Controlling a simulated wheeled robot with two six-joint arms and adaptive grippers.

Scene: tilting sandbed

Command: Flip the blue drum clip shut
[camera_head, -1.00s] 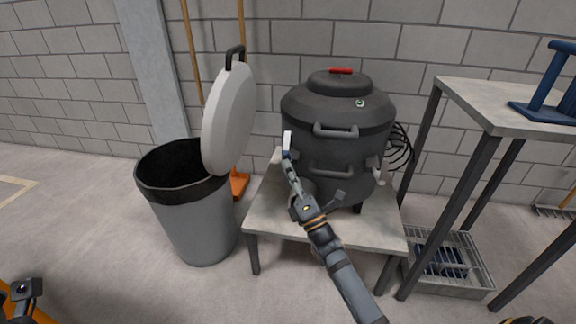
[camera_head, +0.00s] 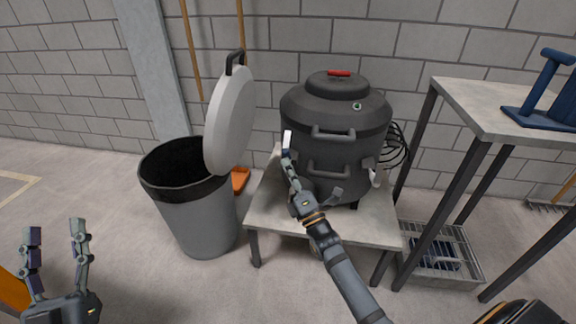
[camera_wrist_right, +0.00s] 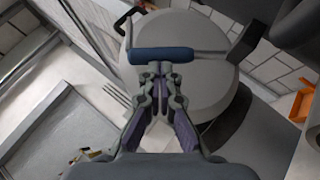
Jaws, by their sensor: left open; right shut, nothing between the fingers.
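The dark grey drum (camera_head: 345,135) stands on a low table in the head view. At its left side a small pale piece with a blue edge (camera_head: 287,141) sits right at the tip of my right gripper (camera_head: 287,160). In the right wrist view a blue cylindrical bar, the blue clip (camera_wrist_right: 161,55), lies across the shut, empty fingers (camera_wrist_right: 160,75), just beyond their tips. I cannot tell whether they touch it. A pale lever (camera_head: 377,178) shows on the drum's right side. My left gripper (camera_head: 56,232) is open and empty at the lower left.
A grey bin (camera_head: 195,220) with its lid (camera_head: 230,120) raised stands left of the low table (camera_head: 275,215). A taller table (camera_head: 465,95) with a blue stand (camera_head: 545,105) is at the right. A wire basket (camera_head: 440,265) lies below it.

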